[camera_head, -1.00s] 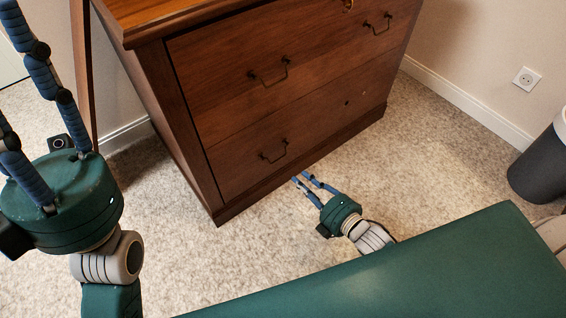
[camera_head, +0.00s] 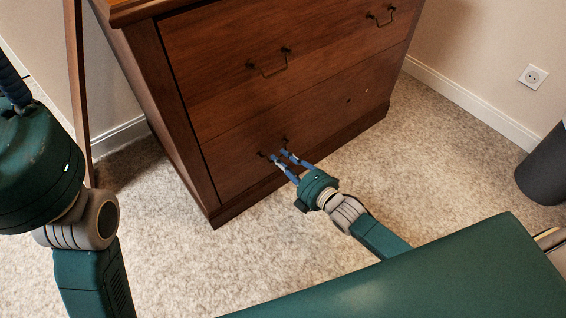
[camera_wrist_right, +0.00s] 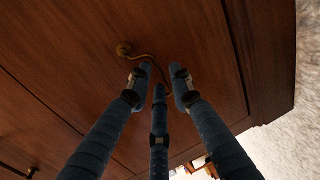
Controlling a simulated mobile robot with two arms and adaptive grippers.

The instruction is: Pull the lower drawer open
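The lower drawer (camera_head: 320,125) is the bottom front of a dark brown wooden dresser and sits flush, closed. Its thin wire handle is at the left part of the front, partly hidden by my fingers in the head view; the handle (camera_wrist_right: 146,56) shows more clearly in the right wrist view. My right gripper (camera_head: 280,155) has its fingertips at this handle. In the wrist view its fingers (camera_wrist_right: 162,78) stand apart around the handle, with no clear grip on it. My left gripper (camera_head: 12,85) is at the left edge, mostly cut off, its fingertips out of view.
The upper drawer (camera_head: 220,95) is closed and has two handles. Speckled carpet (camera_head: 430,165) lies clear before the dresser. A dark bin (camera_head: 545,165) stands at the right, near a wall socket (camera_head: 533,76).

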